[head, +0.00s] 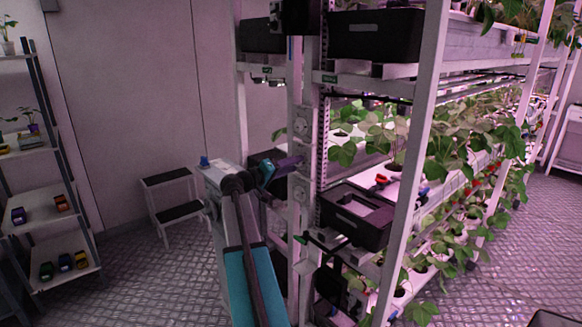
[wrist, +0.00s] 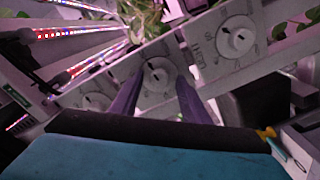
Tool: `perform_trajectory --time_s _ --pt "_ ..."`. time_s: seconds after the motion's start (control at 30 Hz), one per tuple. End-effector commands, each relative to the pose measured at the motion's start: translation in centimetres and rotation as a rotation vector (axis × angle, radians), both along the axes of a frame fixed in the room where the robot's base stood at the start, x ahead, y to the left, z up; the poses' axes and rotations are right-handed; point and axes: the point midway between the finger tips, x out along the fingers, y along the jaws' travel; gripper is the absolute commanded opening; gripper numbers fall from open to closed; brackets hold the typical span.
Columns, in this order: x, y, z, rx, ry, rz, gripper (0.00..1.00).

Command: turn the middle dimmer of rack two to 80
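Three white dimmers with round knobs show in the wrist view: one at the upper right (wrist: 237,39), one in the middle (wrist: 158,75) and one at the lower left (wrist: 97,102). My gripper (wrist: 160,88) has its two purple fingers spread apart, one on each side of the middle knob in that view. I cannot tell whether they touch it. In the head view my gripper (head: 292,163) is at the rack's front post, between an upper dimmer (head: 301,125) and a lower dimmer (head: 300,189). The dial numbers are too small to read.
The rack carries black crates (head: 375,35), a lower black crate (head: 355,215) and leafy plants. A step stool (head: 175,205) stands left of my arm. A shelf with small plants and coloured items (head: 45,205) is at the far left. Floor between them is clear.

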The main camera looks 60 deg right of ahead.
Motion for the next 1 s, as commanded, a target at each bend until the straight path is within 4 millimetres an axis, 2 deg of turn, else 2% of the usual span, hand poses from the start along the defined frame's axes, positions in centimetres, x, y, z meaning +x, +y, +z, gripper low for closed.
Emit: perform_trajectory --time_s 0.17,0.37,0.57,1.0 --pt "0.0 0.1 0.0 0.000 0.000 -0.001 0.42" --pt "0.3 1.2 -0.1 -0.001 -0.001 0.001 0.42" --pt "1.1 3.6 -0.1 -0.001 -0.001 0.002 0.42" --pt "3.2 10.3 0.0 -0.001 -0.001 0.002 0.42"
